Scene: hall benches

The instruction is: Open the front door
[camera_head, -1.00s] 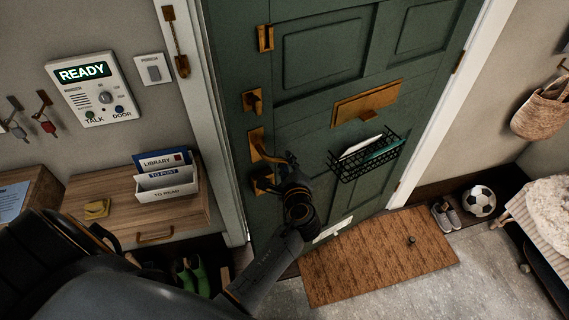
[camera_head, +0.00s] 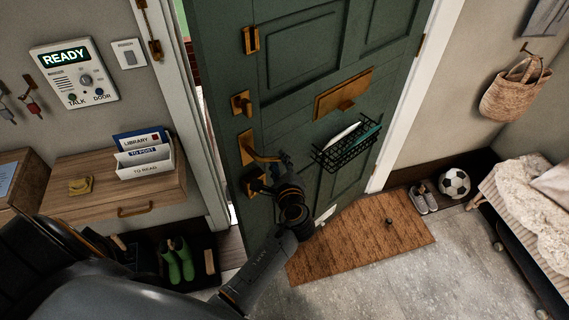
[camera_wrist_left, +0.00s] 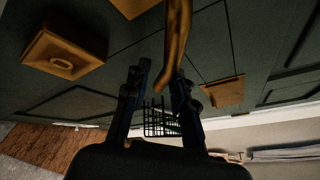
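The green front door (camera_head: 318,62) stands ajar, with a narrow bright gap along its left edge. Its brass lever handle (camera_head: 262,155) is on the left side of the door, below a brass latch knob (camera_head: 241,103). My left gripper (camera_head: 278,168) is at the free end of the lever. In the left wrist view the brass handle (camera_wrist_left: 178,40) runs down between the two fingers of my left gripper (camera_wrist_left: 158,85), which close in on its end. The exact contact is dark and partly hidden. My right gripper is not in view.
A brown doormat (camera_head: 360,240) lies before the door. A wire basket (camera_head: 345,148) hangs on the door. A bench (camera_head: 520,215), shoes and a ball (camera_head: 454,184) are right. Grey floor is clear in front.

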